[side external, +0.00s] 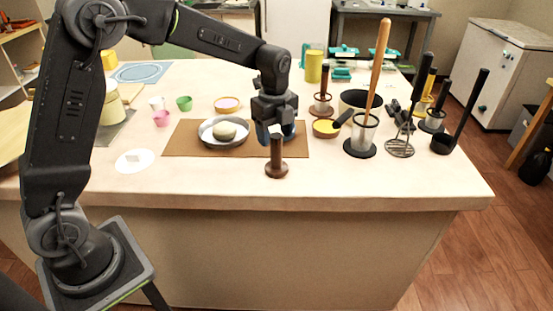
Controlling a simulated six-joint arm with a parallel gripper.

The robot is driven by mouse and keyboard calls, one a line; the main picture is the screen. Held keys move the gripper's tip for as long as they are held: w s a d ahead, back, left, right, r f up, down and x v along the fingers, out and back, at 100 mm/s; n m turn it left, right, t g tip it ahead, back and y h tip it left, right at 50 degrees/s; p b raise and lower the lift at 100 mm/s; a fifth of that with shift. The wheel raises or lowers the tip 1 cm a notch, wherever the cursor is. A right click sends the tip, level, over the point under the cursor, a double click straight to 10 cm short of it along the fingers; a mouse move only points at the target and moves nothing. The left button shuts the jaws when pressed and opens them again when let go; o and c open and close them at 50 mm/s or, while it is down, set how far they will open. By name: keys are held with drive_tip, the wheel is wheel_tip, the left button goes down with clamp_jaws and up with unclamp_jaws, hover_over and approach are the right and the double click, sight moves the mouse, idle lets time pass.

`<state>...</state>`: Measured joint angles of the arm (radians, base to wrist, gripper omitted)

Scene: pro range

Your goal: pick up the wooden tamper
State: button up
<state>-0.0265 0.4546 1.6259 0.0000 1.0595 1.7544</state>
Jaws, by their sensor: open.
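The wooden tamper (276,160) is a dark brown piece with a round foot and an upright handle. It stands upright near the front edge of the table, at the front edge of the brown mat (185,145). My gripper (275,138) is open and points down over the mat. In this view it lies just above and behind the top of the tamper's handle. I cannot tell from this one view whether the fingers are around the handle or behind it.
A grey pan (209,139) with a dough-like ball (224,130) is left of my gripper. To the right stand a yellow-filled pan (326,128), a tall wooden-handled tool (376,85), a wire masher (400,147) and a black ladle (443,144). The table front (360,185) is clear.

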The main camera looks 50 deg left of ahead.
sight(276, 148)
drive_tip(key=f, duration=0.4)
drive_tip(key=shift+w+d+f, duration=0.1)
drive_tip(key=shift+d+f, duration=0.1)
drive_tip(key=shift+f, duration=0.2)
drive_tip(key=c, duration=1)
